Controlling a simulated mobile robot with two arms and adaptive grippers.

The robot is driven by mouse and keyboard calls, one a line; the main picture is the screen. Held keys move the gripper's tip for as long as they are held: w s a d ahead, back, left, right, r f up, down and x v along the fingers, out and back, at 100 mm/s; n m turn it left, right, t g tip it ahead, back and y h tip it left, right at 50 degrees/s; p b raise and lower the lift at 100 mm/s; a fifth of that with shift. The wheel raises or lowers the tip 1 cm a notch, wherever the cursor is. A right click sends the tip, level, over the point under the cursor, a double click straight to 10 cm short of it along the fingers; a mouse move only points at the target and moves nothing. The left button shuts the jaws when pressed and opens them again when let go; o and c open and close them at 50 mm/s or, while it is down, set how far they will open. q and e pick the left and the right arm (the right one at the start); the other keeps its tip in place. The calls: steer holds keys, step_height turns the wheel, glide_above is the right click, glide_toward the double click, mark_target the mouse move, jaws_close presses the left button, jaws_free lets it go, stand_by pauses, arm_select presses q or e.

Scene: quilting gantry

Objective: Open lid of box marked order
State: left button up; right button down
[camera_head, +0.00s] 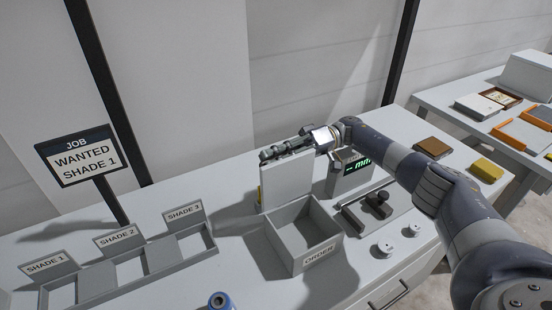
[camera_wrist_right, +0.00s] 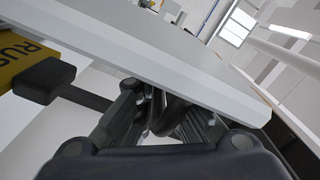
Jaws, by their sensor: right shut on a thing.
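The grey box marked ORDER (camera_head: 319,254) stands on the table with its top open, and its inside looks empty. Its lid (camera_head: 289,184) stands about upright at the back edge of the box. My right gripper (camera_head: 280,149) is at the top edge of the lid and shut on it. In the right wrist view the lid (camera_wrist_right: 170,65) is a pale panel crossing the picture, with the gripper fingers (camera_wrist_right: 160,112) against its edge; the exact contact is partly hidden. My left gripper is in neither view.
A display (camera_head: 357,166) and a dark-handled tool (camera_head: 377,205) stand right of the box, near two small round knobs (camera_head: 385,246). Labelled shade trays (camera_head: 130,268) lie left. A blue round thing (camera_head: 220,300) is at the front. A sign (camera_head: 78,157) reads WANTED SHADE 1.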

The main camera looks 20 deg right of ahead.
steer(key=shift+w+a+f, duration=0.2)
steer(key=shift+f, duration=0.2)
steer(key=c, duration=1.7)
jaws_free()
steer(key=shift+w+f, duration=0.1)
steer(key=shift+w, duration=0.05)
steer(key=shift+w+a+f, duration=0.1)
steer(key=shift+w+f, duration=0.1)
steer(key=shift+w, duration=0.1)
